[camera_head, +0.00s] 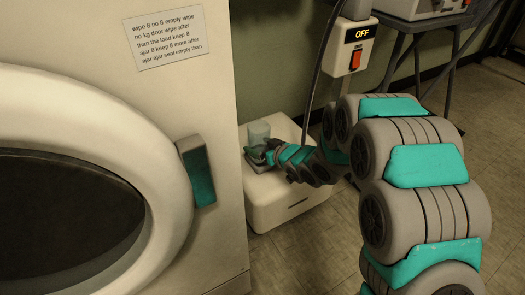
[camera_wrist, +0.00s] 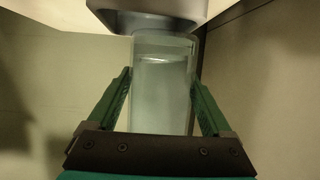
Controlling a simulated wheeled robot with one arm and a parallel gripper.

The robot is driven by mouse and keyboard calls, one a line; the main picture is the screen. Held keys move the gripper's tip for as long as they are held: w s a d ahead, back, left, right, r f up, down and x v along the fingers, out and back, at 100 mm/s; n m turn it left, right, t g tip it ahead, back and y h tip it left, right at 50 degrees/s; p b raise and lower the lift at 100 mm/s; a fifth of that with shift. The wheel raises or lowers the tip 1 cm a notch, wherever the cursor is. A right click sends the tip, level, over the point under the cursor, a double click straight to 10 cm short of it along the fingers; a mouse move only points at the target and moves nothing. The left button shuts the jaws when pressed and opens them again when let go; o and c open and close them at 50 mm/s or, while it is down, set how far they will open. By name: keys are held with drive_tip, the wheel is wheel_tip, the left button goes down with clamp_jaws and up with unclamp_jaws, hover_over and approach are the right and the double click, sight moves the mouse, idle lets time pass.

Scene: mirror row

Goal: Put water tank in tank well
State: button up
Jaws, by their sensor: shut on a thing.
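The water tank (camera_wrist: 161,100) is a clear, pale vessel with what looks like water in it. My gripper (camera_wrist: 160,82) is shut on its sides, one green finger on each side. In the head view the tank (camera_head: 258,133) stands about upright at the end of my gripper (camera_head: 268,154), over the left part of a low white unit (camera_head: 290,205). A grey piece (camera_head: 258,166) shows on the unit just below the tank. I cannot make out the tank well, nor whether the tank touches the unit.
A large white machine with a round dark door (camera_head: 60,215) and a door handle (camera_head: 197,170) fills the left, close to the white unit. A post carries a switch box (camera_head: 350,48) reading OFF, with a cable hanging beside it. A grey table (camera_head: 415,22) stands at the back right.

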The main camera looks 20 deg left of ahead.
drive_tip(key=shift+w+d, duration=0.2)
drive_tip(key=shift+w, duration=0.7)
drive_tip(key=shift+w+f, duration=0.2)
drive_tip(key=shift+f, duration=0.15)
wheel_tip(320, 180, down, 3)
drive_tip(key=shift+f+b, duration=0.1)
drive_tip(key=shift+b, duration=0.5)
drive_tip(key=o, duration=1.5)
